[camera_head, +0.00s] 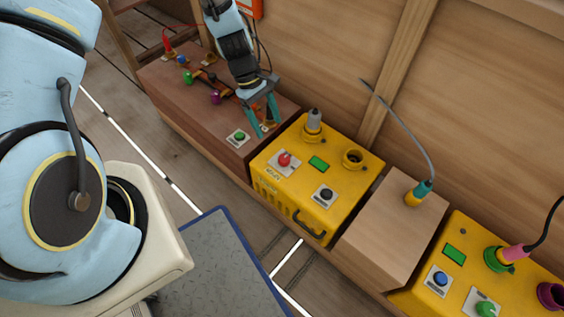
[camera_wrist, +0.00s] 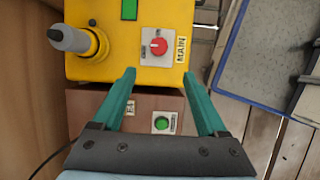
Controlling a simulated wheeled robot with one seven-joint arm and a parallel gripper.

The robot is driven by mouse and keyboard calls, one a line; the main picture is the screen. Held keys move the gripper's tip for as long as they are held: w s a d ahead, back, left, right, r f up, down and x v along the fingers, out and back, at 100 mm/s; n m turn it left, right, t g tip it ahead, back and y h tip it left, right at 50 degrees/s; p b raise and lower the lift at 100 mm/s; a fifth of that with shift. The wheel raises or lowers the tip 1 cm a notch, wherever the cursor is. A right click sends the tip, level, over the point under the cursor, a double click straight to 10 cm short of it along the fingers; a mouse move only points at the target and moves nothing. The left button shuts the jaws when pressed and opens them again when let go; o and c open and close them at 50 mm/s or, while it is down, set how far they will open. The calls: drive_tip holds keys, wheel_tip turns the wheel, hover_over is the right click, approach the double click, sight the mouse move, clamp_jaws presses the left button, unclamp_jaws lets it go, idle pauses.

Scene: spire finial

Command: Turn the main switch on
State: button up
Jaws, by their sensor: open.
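The main switch is a red rotary knob (camera_head: 284,159) on a white plate on top of the yellow box (camera_head: 262,185). In the wrist view the red knob (camera_wrist: 158,46) sits beside a label reading MAIN (camera_wrist: 181,49), and a pale pointer mark shows on it. My gripper (camera_head: 267,129) is open and empty, over the right end of the brown bench unit, left of the yellow box. In the wrist view its two teal fingers (camera_wrist: 160,75) are apart, and the knob appears just beyond the gap between their tips. The fingers do not touch the knob.
A green button (camera_head: 240,137) lies on the brown unit near my fingers. The yellow box also bears a grey plug (camera_head: 314,122), an empty socket (camera_head: 353,158), a green display (camera_head: 318,163) and a black knob (camera_head: 325,194). A second yellow box (camera_head: 432,298) stands at right.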

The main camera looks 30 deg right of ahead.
sight(284, 158)
drive_tip(key=x, duration=0.4)
drive_tip(key=b+x, duration=0.1)
drive_tip(key=x, duration=0.7)
drive_tip(key=shift+s+d+f, duration=0.2)
drive_tip(key=shift+s+d, duration=0.05)
drive_tip(key=shift+s, duration=0.15)
clamp_jaws()
